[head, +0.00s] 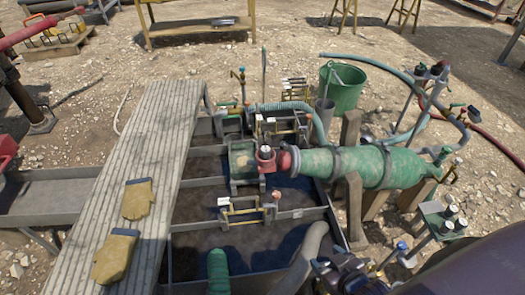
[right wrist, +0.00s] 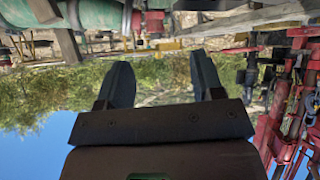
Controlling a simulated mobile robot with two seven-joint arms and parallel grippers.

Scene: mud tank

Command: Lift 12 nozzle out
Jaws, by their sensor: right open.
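No marking that reads 12 can be made out, so I cannot tell which piece is the 12 nozzle. Several small round dark pieces with pale tops (head: 451,210) stand on a small green stand (head: 431,213) at the right of the head view; they may be nozzles. My right gripper (head: 345,272) is at the bottom of the head view, left of and nearer than the stand. In the right wrist view its two dark fingers (right wrist: 166,82) are apart with nothing between them. My left gripper is out of view.
A large green cone-ended vessel (head: 350,166) lies across wooden supports behind the stand. The open mud tank (head: 258,217) is left of it, with a ribbed walkway (head: 130,165) carrying yellow gloves (head: 137,199). A green bucket (head: 342,88) and hoses stand behind.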

